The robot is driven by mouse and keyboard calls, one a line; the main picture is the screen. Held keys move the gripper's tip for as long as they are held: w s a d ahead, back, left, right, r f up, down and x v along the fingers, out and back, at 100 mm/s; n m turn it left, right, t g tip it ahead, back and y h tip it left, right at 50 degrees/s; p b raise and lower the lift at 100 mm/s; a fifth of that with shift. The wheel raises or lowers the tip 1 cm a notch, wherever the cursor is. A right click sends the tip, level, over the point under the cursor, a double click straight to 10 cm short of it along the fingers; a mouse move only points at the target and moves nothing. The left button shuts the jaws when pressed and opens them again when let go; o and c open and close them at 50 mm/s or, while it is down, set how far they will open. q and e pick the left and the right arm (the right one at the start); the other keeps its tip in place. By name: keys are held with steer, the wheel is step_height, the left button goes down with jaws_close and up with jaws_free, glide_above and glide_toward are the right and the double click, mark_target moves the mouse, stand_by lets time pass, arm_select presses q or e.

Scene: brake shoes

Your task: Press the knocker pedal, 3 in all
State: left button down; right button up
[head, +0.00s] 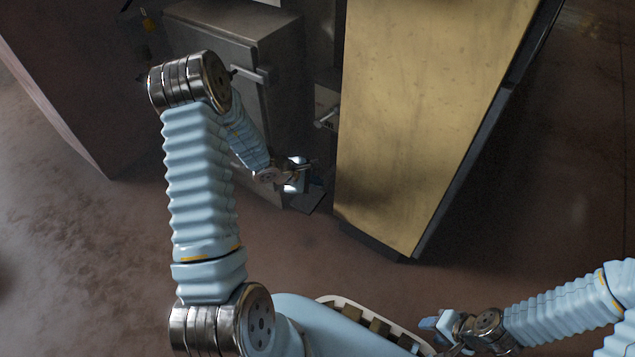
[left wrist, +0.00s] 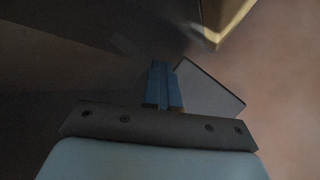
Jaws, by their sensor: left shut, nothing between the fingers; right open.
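The knocker pedal (head: 306,203) is a flat dark plate low at the foot of the grey cabinet, beside the yellow panel. It also shows in the left wrist view (left wrist: 210,92), just right of my fingers. My left gripper (head: 314,181) reaches down over the pedal in the head view. Its blue fingers are shut together and empty in the left wrist view (left wrist: 162,72), partly covering the plate. I cannot tell whether the fingertips touch it. My right gripper (head: 428,323) is open and empty at the lower right, far from the pedal.
A grey metal cabinet (head: 232,50) with a light handle (head: 250,75) stands behind my left arm. A large yellow panel (head: 425,110) stands just right of the pedal, close to my left gripper. The brown floor (head: 115,260) is open to the left.

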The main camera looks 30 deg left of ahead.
arm_select(q)
steer(key=shift+s+r+p, duration=0.25)
steer(key=shift+r+p, duration=0.3)
steer(key=shift+r, duration=0.4)
steer(key=shift+w+r, duration=0.1)
steer(key=shift+r, duration=0.1)
steer(key=shift+r, duration=0.1)
steer(key=r+p, duration=0.2)
steer(key=r, duration=0.1)
steer(key=r+p, duration=0.1)
steer(key=r, duration=0.1)
steer(key=shift+w, duration=0.25)
stand_by(1.9)
